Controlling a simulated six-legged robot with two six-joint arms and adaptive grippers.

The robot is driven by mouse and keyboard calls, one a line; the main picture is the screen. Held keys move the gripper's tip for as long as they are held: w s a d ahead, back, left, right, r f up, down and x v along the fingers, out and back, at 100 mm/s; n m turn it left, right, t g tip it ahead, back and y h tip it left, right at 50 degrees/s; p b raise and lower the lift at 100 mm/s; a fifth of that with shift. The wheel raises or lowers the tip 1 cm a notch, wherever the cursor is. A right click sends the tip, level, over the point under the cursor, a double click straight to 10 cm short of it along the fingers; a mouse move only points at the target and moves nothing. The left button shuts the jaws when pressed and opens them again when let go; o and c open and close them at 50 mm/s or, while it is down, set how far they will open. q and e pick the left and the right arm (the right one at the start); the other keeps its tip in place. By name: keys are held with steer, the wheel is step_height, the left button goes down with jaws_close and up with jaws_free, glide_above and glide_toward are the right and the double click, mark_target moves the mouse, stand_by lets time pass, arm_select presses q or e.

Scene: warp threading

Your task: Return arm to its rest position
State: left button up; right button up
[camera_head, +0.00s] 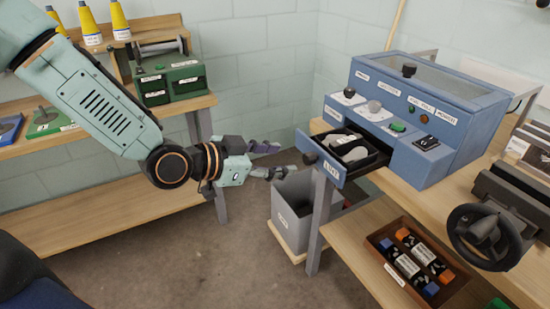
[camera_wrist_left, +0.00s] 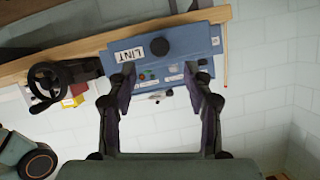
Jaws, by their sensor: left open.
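My left arm comes in from the upper left in the head view. Its left gripper (camera_head: 277,160) is open and empty, pointing right, over the floor between the shelf and the blue machine. In the left wrist view the two fingers of the left gripper (camera_wrist_left: 163,80) are spread apart with nothing between them. Beyond them is the front of the drawer marked LINT (camera_wrist_left: 128,54), with a dark round knob. In the head view this drawer (camera_head: 331,165) is pulled out, with pale grey lumps (camera_head: 350,150) inside its black tray. My right gripper is in neither view.
The blue machine (camera_head: 455,105) stands on a wooden bench. A grey bin (camera_head: 290,222) stands below the drawer, close to the gripper. A wooden tray (camera_head: 385,243) and black handwheel (camera_head: 485,235) are at lower right. A shelf with yellow cones (camera_head: 90,25) and a green box (camera_head: 172,80) is at left.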

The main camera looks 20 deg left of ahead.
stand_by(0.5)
arm_select(q)
steer(key=s+a+f+n+g+y, duration=0.1)
steer(key=s+f+n+g+y, duration=0.2)
steer(key=s+f+n, duration=0.45)
steer(key=s+a+f+n+g+y, duration=0.1)
steer(key=s+f+n+g+y, duration=0.2)
steer(key=f, duration=0.7)
steer(key=s+f+g, duration=0.1)
steer(key=s+f, duration=0.2)
steer(key=s, duration=0.4)
steer(key=s+f+g+y, duration=0.1)
steer(key=s+f+g, duration=0.1)
steer(key=s+f, duration=0.2)
steer(key=s+f+g, duration=0.2)
steer(key=s+f, duration=0.1)
steer(key=s, duration=0.7)
steer(key=shift+a+f+m, duration=0.15)
steer(key=shift+f+m, duration=0.25)
steer(key=shift+m, duration=0.05)
